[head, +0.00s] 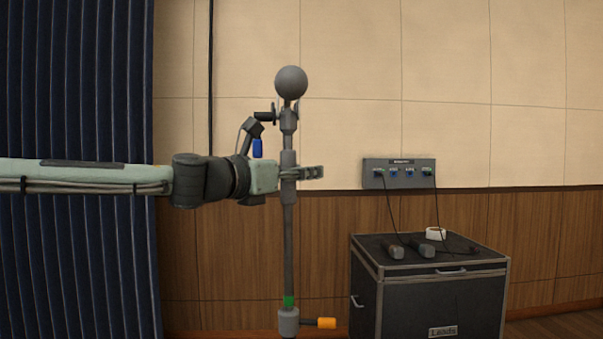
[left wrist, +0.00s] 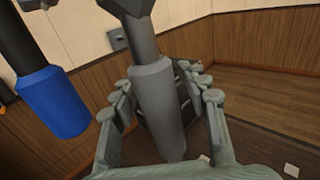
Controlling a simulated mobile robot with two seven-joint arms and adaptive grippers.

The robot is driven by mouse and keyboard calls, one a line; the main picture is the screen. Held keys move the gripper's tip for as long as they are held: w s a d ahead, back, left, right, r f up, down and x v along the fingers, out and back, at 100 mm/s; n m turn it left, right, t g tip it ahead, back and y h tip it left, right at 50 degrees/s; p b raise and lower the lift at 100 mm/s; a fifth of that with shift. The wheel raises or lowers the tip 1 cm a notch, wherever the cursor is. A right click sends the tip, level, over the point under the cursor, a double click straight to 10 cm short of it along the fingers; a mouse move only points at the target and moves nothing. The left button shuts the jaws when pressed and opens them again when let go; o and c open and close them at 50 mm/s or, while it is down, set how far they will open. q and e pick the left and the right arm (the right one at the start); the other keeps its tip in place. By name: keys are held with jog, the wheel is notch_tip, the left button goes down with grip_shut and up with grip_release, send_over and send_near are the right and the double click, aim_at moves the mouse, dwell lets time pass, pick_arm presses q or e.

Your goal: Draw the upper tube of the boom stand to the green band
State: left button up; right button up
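The boom stand's upper tube (head: 289,240) rises upright, with a grey ball on top and a thicker grey sleeve (head: 288,160) partway up. The green band (head: 289,301) shows low on the tube, just above a grey collar (head: 289,321) with an orange lever (head: 321,323). My left gripper (head: 305,173) is at the sleeve's height. In the left wrist view the sleeve (left wrist: 160,105) stands between the two fingers (left wrist: 163,100), with gaps visible beside it, so the gripper looks open around it. My right gripper is not in view.
A blue handle (left wrist: 55,102) hangs left of the tube, close to my left gripper. A black case (head: 430,298) at the right carries microphones and a white tape roll (head: 436,233). A socket panel (head: 399,173) is on the wall. A dark curtain (head: 78,80) hangs at the left.

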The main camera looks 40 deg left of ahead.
pick_arm(q)
jog(key=s, duration=1.2)
jog(key=shift+d, duration=0.45)
jog(key=shift+f, duration=0.1)
